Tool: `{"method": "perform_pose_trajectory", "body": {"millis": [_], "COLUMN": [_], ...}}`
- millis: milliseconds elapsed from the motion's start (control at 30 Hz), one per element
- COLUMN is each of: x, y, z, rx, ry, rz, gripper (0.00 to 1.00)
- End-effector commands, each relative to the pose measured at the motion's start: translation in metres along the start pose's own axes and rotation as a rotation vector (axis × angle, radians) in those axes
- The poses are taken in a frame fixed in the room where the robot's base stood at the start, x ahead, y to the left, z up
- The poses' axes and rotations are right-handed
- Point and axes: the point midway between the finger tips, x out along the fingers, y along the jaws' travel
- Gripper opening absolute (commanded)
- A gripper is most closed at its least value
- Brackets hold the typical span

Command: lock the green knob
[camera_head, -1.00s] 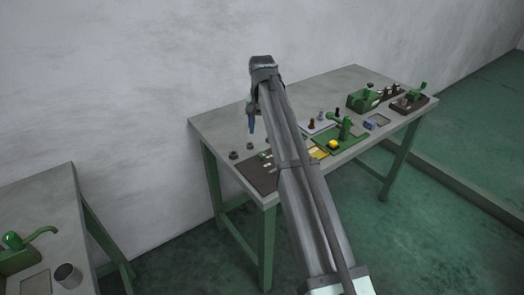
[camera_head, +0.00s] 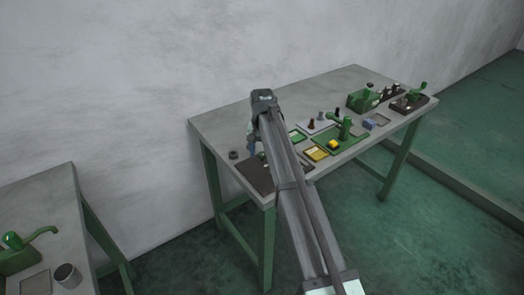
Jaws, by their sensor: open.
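Several green parts show, and I cannot tell for sure which is the green knob. A green device with an upright lever (camera_head: 345,128) stands mid-table on a green plate. A green box-like machine (camera_head: 362,101) and a green lever on a dark base (camera_head: 416,97) are at the right end. My gripper (camera_head: 250,146) is over the table's left part, above the dark plate's back edge and apart from these green parts. It is mostly hidden behind my arm, with only a bluish tip showing; it is open. Nothing shows held in it.
The workbench (camera_head: 222,124) stands against the wall. A dark plate (camera_head: 258,178), a yellow tray (camera_head: 316,153) and a small dark cylinder (camera_head: 233,155) are on it. A second table (camera_head: 55,205) at left holds a green-handled device (camera_head: 14,241) and a grey cup (camera_head: 67,275).

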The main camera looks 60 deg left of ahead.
Motion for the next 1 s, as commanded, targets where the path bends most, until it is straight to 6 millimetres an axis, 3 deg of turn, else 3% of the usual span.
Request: {"method": "perform_pose_trajectory", "body": {"millis": [67, 667, 1000], "x": [-0.0001, -0.0003, -0.0004], "y": [0.0, 0.0, 0.0], "z": [0.0, 0.0, 0.0], "rx": [0.0, 0.0, -0.056], "ry": [0.0, 0.0, -0.001], "rz": [0.0, 0.0, 0.0], "gripper": [0.59, 0.03, 0.03]}}
